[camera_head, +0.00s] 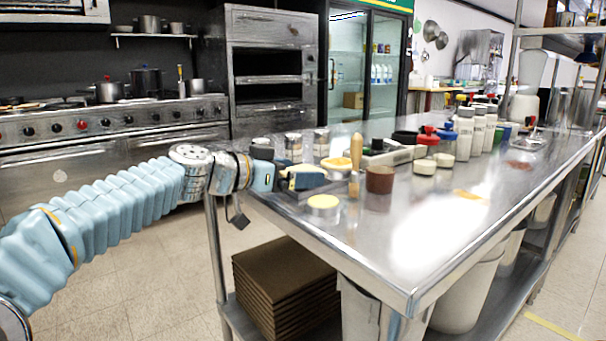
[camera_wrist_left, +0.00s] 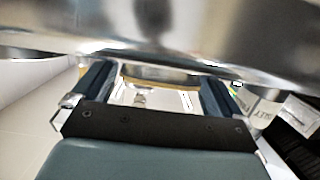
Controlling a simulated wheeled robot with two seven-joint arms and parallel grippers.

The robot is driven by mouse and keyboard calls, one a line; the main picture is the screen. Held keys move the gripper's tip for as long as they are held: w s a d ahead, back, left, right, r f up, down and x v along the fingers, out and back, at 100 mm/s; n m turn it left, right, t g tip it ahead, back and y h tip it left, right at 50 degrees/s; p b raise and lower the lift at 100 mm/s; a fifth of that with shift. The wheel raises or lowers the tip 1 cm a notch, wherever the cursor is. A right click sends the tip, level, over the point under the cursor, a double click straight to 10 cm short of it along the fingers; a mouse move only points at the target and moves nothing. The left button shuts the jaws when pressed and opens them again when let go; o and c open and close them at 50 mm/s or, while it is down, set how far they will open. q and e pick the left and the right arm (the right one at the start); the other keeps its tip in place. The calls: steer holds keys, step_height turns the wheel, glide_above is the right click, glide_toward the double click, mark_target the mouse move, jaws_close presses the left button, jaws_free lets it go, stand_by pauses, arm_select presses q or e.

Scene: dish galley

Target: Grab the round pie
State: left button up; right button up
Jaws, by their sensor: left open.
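A round, flat thing with an orange-yellow top (camera_head: 337,163), which looks like the round pie, lies on the steel counter just beyond my left gripper (camera_head: 304,178). The gripper is at the counter's left end, low over the top, pointing right. In the left wrist view the jaws (camera_wrist_left: 155,88) stand apart, with a curved yellow-edged thing (camera_wrist_left: 160,74) showing between or beyond them. I cannot tell whether they touch it. A pale round tub with a yellow top (camera_head: 323,203) stands nearer. My right gripper is not in view.
A wooden-handled tool (camera_head: 355,150) stands close to the pie, and a brown cup (camera_head: 379,180) is to its right. Metal canisters (camera_head: 293,146) stand behind the gripper. Several bottles (camera_head: 464,132) stand farther back. The counter's near right part is clear.

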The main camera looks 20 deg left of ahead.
arm_select(q)
steer(key=shift+x, duration=1.15)
steer(key=shift+c, duration=0.2)
steer(key=c, duration=0.9)
